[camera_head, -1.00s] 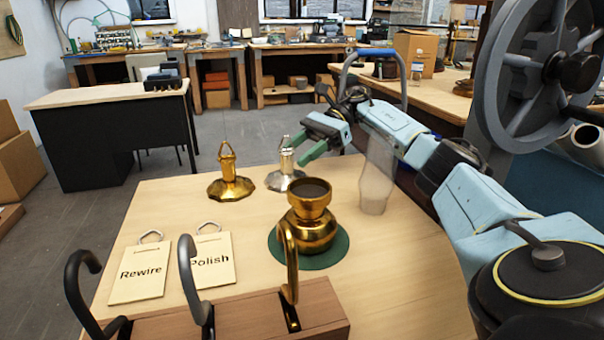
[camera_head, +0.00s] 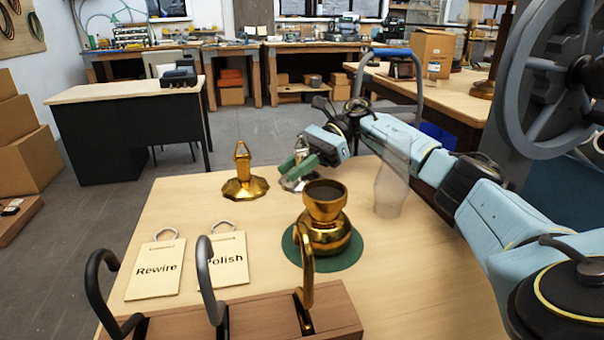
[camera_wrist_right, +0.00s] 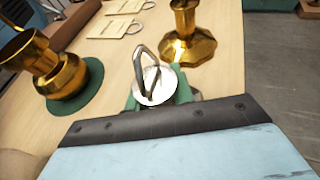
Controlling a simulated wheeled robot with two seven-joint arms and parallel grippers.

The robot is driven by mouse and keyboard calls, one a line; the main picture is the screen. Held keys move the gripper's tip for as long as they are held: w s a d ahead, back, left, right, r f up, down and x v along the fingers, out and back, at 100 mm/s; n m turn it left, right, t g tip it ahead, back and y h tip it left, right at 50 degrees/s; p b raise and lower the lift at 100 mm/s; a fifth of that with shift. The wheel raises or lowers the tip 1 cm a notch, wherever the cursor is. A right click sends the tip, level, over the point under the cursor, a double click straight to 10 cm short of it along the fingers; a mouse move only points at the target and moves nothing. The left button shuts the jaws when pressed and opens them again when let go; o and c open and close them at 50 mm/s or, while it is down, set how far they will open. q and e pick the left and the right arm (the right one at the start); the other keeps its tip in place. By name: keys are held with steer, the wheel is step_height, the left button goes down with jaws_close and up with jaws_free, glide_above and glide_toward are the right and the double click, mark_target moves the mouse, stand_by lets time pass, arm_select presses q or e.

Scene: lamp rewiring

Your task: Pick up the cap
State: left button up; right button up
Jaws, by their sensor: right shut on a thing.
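A silver cap (camera_head: 295,184) with a wide foot and a loop on top stands on the table behind the brass lamp body; whether it still touches the table is hard to tell. My right gripper (camera_head: 297,164) reaches in from the right, its green fingers shut on the cap's upper part and hiding some of it. In the right wrist view the cap's round top and loop (camera_wrist_right: 155,82) show between the green fingers (camera_wrist_right: 158,98). A similar gold cap (camera_head: 244,184) stands upright to the left, apart from the gripper. My left gripper is not in view.
A brass lamp body (camera_head: 325,235) sits on a round green mat (camera_head: 350,252). A translucent glass chimney (camera_head: 391,185) stands under my right forearm. Tags "Rewire" (camera_head: 154,270) and "Polish" (camera_head: 222,262) lie left. A wooden hook rack (camera_head: 255,318) lines the front.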

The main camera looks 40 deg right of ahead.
mark_target(295, 153)
jaws_close()
steer(key=shift+r, duration=0.15)
steer(key=shift+r, duration=0.4)
arm_select(q)
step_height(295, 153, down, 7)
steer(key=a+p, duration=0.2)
steer(key=p, duration=0.1)
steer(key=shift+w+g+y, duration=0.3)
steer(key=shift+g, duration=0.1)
arm_select(e)
step_height(295, 153, up, 9)
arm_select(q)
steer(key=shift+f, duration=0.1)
